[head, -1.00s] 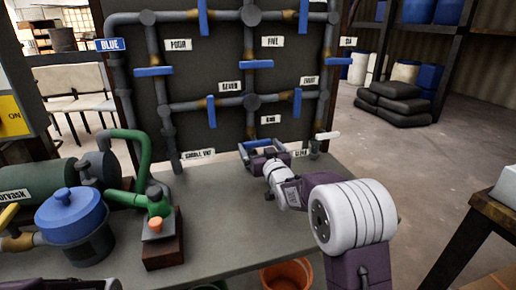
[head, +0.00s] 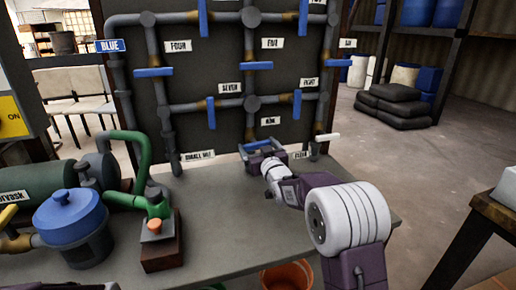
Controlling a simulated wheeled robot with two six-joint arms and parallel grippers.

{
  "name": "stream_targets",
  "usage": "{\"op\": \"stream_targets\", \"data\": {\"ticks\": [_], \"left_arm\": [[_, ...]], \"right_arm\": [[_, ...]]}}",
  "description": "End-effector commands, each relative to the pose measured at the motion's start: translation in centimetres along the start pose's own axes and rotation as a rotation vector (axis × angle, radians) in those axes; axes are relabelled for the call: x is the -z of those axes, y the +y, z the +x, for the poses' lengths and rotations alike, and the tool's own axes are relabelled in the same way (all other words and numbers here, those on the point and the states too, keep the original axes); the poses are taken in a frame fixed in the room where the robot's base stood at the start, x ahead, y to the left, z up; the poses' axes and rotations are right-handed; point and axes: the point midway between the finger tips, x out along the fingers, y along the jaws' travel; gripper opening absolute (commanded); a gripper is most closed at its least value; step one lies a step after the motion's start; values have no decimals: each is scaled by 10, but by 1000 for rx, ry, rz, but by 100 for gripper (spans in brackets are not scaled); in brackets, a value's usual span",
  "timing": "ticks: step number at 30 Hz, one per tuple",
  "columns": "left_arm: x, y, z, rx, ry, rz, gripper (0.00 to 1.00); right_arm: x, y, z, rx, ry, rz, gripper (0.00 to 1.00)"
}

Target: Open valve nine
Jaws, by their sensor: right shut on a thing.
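The label that appears to read nine (head: 269,121) is on the dark pipe board, between two vertical pipes. Just below it is a blue valve handle (head: 258,143), lying roughly across. My right gripper (head: 264,150) is at this handle, low on the board, and is shut on it. Its fingers and body hide the lower part of the handle and the valve body behind it.
Other blue-handled valves, such as seven (head: 211,113) and eight (head: 297,106), sit close above. The bench middle is clear.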

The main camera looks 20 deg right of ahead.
Motion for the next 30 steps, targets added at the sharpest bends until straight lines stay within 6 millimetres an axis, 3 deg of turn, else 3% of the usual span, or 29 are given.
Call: {"op": "stream_targets", "data": {"ticks": [30], "left_arm": [[-6,-1,60,0,0,0,36]], "right_arm": [[-6,-5,0,-1,2,-928,50]]}}
